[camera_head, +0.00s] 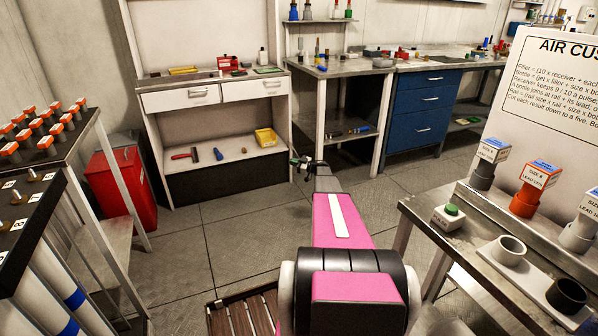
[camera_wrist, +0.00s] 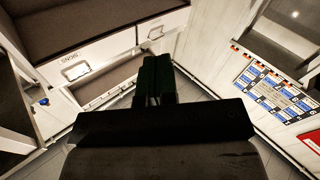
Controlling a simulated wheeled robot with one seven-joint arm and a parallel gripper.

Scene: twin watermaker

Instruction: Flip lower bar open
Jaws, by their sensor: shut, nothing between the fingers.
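I cannot pick out a lower bar in either view. My gripper (camera_head: 308,165) is at the far end of my pink arm, above the open floor in front of the white workbench. In the wrist view my gripper (camera_wrist: 155,72) shows as two dark fingers close together, shut with nothing between them. They touch no object that I can see.
A white workbench (camera_head: 180,94) with drawers stands ahead, blue drawers (camera_head: 423,100) to its right. A red bin (camera_head: 118,188) and racks stand left. The wrist view shows a labelled panel (camera_wrist: 275,95).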

